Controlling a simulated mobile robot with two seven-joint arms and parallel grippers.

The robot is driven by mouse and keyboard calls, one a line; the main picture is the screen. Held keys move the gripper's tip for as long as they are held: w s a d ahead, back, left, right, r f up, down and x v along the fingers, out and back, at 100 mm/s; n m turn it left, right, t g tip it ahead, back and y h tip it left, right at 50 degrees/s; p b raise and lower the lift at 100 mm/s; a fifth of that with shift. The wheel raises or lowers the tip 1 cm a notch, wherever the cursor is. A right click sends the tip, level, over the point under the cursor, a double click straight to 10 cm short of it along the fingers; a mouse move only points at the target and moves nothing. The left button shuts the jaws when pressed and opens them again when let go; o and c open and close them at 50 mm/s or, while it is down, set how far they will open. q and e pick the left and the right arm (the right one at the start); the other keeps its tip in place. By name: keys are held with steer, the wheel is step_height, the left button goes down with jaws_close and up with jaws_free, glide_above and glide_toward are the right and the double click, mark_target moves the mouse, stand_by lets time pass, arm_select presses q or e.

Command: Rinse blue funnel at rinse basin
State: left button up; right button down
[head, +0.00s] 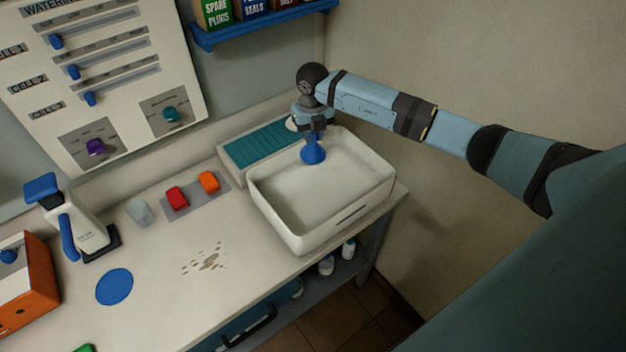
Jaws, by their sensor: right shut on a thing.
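The blue funnel (313,152) is held by my right gripper (314,134), which is shut on its upper part. The funnel hangs with its wide end down over the back part of the white rinse basin (268,213). Whether it touches the basin floor I cannot tell. The basin stands at the right end of the white bench, and its floor looks pale and empty. My right arm reaches in from the right above the basin. My left gripper is not in view.
A teal ribbed mat (262,146) lies behind the basin. Red (177,198) and orange (209,182) blocks sit on a grey plate to its left. A clear cup (140,211), a white jug (76,228), a blue disc (114,287) and a brown stain (208,262) are on the bench.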

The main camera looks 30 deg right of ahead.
steer(key=shift+r, duration=0.1)
stand_by(0.3)
steer(key=shift+r, duration=1.95)
steer(key=shift+s+a+r+n, duration=0.15)
steer(key=shift+a+r+n, duration=0.2)
steer(key=shift+n, duration=0.65)
steer(key=s+a+r+m, duration=0.4)
steer(key=s+a+m, duration=0.1)
steer(key=m, duration=1.3)
steer(key=s+a+r+m, duration=0.4)
steer(key=a+r+m, duration=0.1)
steer(key=m, duration=1.2)
steer(key=shift+s+a+m, duration=0.4)
steer(key=shift+a, duration=0.25)
